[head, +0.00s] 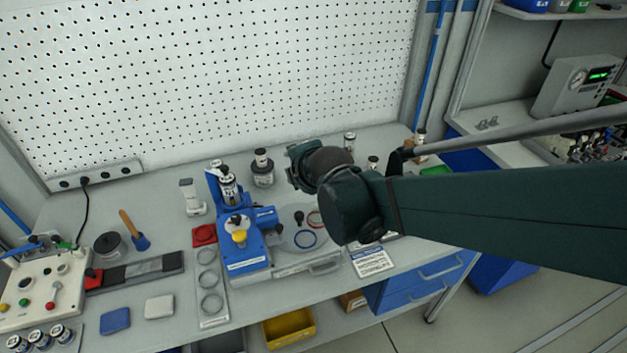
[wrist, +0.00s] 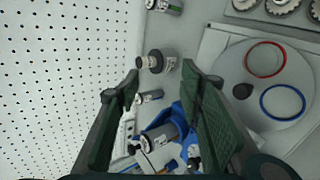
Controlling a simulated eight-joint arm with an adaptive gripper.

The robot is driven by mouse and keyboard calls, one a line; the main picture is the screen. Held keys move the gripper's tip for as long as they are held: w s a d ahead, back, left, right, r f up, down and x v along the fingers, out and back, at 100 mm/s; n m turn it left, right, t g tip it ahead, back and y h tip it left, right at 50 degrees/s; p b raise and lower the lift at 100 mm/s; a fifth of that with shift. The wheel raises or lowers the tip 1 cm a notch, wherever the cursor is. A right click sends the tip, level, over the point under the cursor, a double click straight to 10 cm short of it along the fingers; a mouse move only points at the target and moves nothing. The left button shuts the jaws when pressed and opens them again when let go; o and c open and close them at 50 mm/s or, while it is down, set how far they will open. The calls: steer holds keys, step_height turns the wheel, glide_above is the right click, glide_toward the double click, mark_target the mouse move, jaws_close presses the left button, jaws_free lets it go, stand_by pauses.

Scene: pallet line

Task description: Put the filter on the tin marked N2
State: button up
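My gripper (head: 297,166) is over the back middle of the bench in the head view. In the wrist view my gripper (wrist: 161,78) has its two dark fingers wide apart with nothing held between them. A small dark-topped canister with a pale label (head: 262,156) stands on a wider dark round base; this stack (wrist: 158,62) shows just beyond the fingertips. A labelled tin (head: 229,190) stands in the blue fixture and also shows between the fingers (wrist: 160,136). I cannot read N2 on any label, and cannot tell which part is the filter.
The blue fixture (head: 243,258) has a yellow knob. Right of it a pale plate (wrist: 240,120) carries a red ring (wrist: 265,59) and a blue ring (wrist: 283,101). More small canisters (head: 350,141) stand behind my arm. A white pegboard (head: 220,80) closes off the back.

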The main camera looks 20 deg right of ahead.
steer(key=s+d+m+g, duration=0.1)
steer(key=s+m, duration=0.9)
steer(key=s, duration=0.1)
steer(key=s+d+r+m+g, duration=0.1)
steer(key=s+d+m+g, duration=0.1)
steer(key=s+m, duration=0.7)
steer(key=shift+s+r+m+g, duration=0.3)
steer(key=shift+s+m, duration=0.1)
steer(key=shift+s, duration=0.85)
